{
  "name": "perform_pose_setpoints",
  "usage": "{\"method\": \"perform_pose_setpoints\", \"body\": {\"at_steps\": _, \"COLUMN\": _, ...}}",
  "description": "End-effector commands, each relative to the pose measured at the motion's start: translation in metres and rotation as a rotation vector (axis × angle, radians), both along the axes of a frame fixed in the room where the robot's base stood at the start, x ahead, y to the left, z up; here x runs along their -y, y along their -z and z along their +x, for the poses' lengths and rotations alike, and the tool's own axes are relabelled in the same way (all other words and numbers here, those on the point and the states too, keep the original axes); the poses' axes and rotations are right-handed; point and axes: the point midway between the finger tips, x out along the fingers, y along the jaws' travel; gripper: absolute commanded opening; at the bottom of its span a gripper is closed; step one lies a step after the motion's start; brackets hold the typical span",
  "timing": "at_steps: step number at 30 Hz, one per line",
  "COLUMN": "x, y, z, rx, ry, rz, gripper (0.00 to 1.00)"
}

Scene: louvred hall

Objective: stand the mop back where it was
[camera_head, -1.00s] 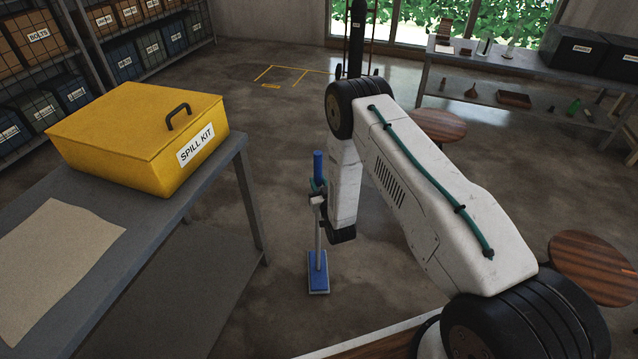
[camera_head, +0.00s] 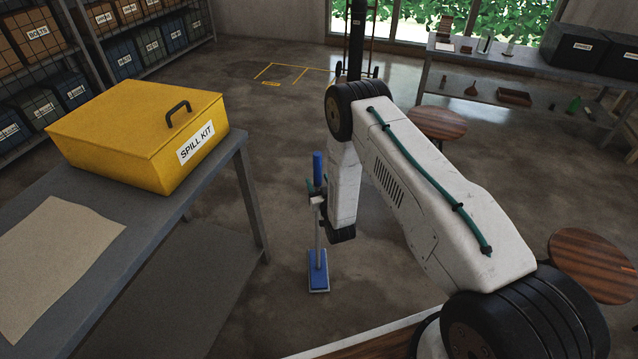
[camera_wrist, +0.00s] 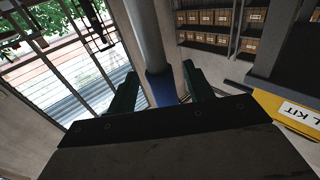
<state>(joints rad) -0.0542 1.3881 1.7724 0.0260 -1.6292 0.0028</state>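The mop (camera_head: 318,274) stands upright on the floor or very close to it, with a blue head at the bottom, a grey pole and a blue upper end. My gripper (camera_head: 316,187) is at the upper part of the mop, beside the far end of my arm. In the wrist view, the grey pole (camera_wrist: 148,35) and a blue section of the mop (camera_wrist: 161,88) run between the two dark green fingers of my gripper (camera_wrist: 159,84). A narrow gap shows on each side, so the fingers are around the mop but look open. The gripper's dark body hides what is lower.
A grey table (camera_head: 120,262) with a yellow spill kit box (camera_head: 125,135) and a tan sheet (camera_head: 55,262) is on the left. Round wooden stools (camera_head: 437,122) (camera_head: 590,265) stand on the right. Yellow floor marks (camera_head: 272,84) lie farther back. The floor behind the mop is clear.

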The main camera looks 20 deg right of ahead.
Motion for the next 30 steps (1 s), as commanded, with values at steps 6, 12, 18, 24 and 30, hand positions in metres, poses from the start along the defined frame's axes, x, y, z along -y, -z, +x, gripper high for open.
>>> {"method": "perform_pose_setpoints", "body": {"at_steps": 6, "x": 0.000, "y": 0.002, "z": -0.009, "rx": -0.005, "ry": 0.000, "rz": 0.000, "gripper": 0.52}}
{"method": "perform_pose_setpoints", "body": {"at_steps": 12, "x": 0.001, "y": 0.003, "z": -0.042, "rx": -0.005, "ry": 0.000, "rz": 0.000, "gripper": 0.52}}
{"method": "perform_pose_setpoints", "body": {"at_steps": 18, "x": 0.002, "y": 0.004, "z": -0.070, "rx": -0.003, "ry": 0.000, "rz": 0.000, "gripper": 0.52}}
{"method": "perform_pose_setpoints", "body": {"at_steps": 24, "x": 0.002, "y": 0.004, "z": -0.079, "rx": -0.003, "ry": 0.000, "rz": 0.000, "gripper": 0.52}}
{"method": "perform_pose_setpoints", "body": {"at_steps": 30, "x": 0.002, "y": 0.039, "z": -0.082, "rx": -0.175, "ry": 0.001, "rz": -0.006, "gripper": 0.52}}
